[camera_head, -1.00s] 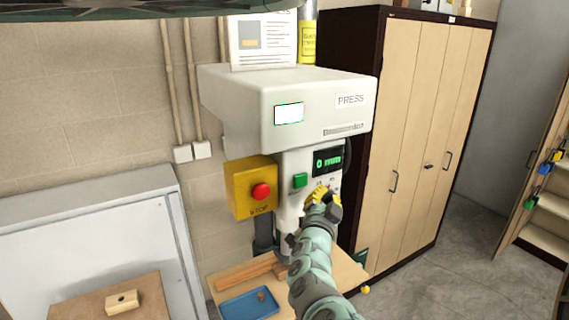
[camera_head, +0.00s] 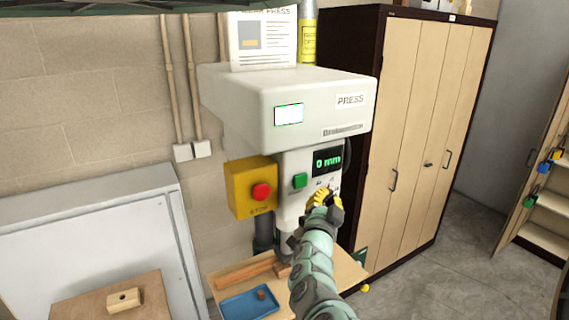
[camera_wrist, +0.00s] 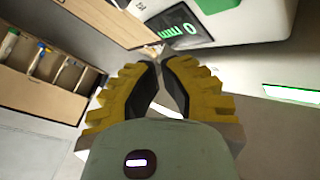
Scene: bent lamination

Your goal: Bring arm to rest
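My arm reaches up in front of the white press (camera_head: 250,110). My gripper (camera_head: 326,192), with yellow ribbed fingers, is at the press's control panel, just below the display (camera_head: 327,161) reading 0 mm. In the wrist view, the two fingers of my gripper (camera_wrist: 160,54) curve together, tips meeting or nearly so, with nothing seen between them. The display (camera_wrist: 180,28) is just beyond the tips there. Whether the fingertips touch the panel cannot be told.
Left of my gripper are a green button (camera_head: 299,181) and a red stop button (camera_head: 261,191) on a yellow box. Below are a blue tray (camera_head: 247,306) and wooden strips (camera_head: 245,273). A tall wooden cabinet (camera_head: 420,130) stands close on the right; open floor (camera_head: 470,270) lies beyond.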

